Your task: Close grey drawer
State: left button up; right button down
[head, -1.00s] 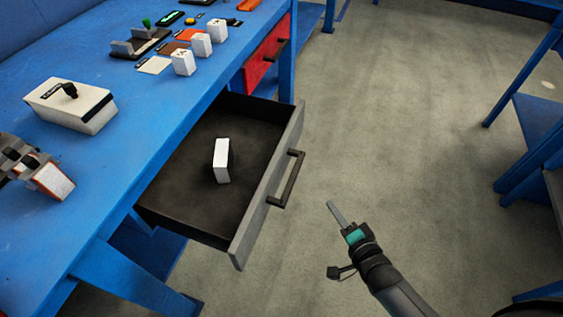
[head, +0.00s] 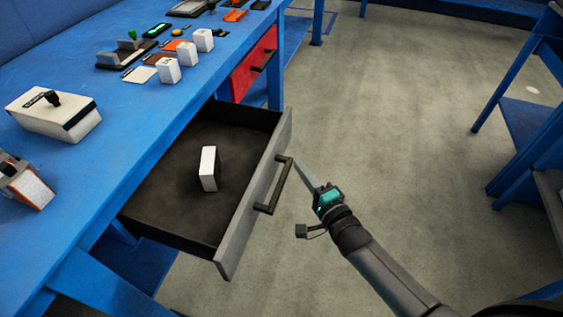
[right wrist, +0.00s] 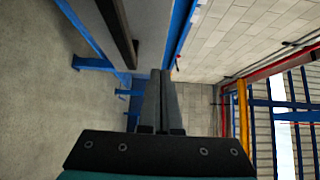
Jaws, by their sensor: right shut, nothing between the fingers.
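The grey drawer (head: 255,195) is pulled out from under the blue table, with its dark inside showing. A white box (head: 208,168) stands inside it. The drawer's dark handle (head: 274,185) is on its outer front. My right gripper (head: 302,168) is shut and empty, its tip just to the right of the handle's upper end. Whether it touches the handle I cannot tell. In the right wrist view the shut fingers (right wrist: 160,85) point ahead, with the dark handle (right wrist: 118,30) and the grey drawer front (right wrist: 150,30) close by at upper left. My left gripper is not in view.
A red drawer (head: 255,65) beyond the grey one is shut. The blue table (head: 130,105) holds a white box with a black knob (head: 55,112), several small white boxes and parts. Open floor (head: 400,120) lies to the right. Blue racks (head: 530,120) stand at the far right.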

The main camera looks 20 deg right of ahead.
aim_at(274, 149)
jog(key=w+a+b, duration=0.1)
jog(key=w, duration=0.1)
jog(key=w+a, duration=0.2)
jog(key=shift+b, duration=0.35)
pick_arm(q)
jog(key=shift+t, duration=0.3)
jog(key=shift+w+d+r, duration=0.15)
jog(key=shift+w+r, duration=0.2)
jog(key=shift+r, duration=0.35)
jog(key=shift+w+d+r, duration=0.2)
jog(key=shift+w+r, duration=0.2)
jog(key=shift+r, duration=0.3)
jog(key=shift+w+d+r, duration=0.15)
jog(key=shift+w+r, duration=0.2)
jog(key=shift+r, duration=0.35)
pick_arm(e)
jog(key=shift+w+a, duration=0.3)
jog(key=shift+a, duration=0.1)
